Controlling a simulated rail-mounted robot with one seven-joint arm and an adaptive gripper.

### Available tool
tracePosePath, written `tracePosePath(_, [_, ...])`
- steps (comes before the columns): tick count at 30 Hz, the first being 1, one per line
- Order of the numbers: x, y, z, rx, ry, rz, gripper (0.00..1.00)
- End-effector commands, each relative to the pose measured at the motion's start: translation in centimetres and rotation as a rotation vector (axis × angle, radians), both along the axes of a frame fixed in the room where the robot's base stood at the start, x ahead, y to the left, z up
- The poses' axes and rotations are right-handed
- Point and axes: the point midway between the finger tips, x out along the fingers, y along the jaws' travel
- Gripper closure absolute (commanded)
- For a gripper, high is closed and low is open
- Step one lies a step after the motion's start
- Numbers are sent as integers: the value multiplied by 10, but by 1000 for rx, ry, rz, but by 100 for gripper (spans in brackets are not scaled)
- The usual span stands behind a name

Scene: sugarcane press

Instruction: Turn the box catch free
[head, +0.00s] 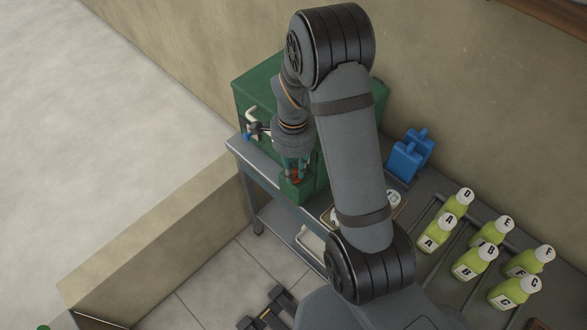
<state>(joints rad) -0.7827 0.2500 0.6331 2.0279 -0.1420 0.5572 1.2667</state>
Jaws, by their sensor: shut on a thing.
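A green box-shaped machine (258,88) stands on the grey metal table against the wall. A smaller green block (291,190) sticks out from its front. My gripper (296,171) points down over this block and is shut on a small red part (296,180), which looks like the box catch. The fingers and my wrist hide most of the catch, so its turn angle cannot be told. My arm also covers the right part of the machine.
A pale bent handle (252,117) and a small blue part (247,136) are at the machine's left side. Blue containers (409,155) and several lettered green bottles (471,263) stand to the right. The table's front edge (262,180) is close to my gripper.

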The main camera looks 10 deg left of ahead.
Motion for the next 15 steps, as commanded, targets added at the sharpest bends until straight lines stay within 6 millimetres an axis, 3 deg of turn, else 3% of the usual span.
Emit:
tracePosePath(5, [0, 0, -3, 1, -2, 38, 100])
tracePosePath(15, [0, -2, -1, 1, -2, 331, 100])
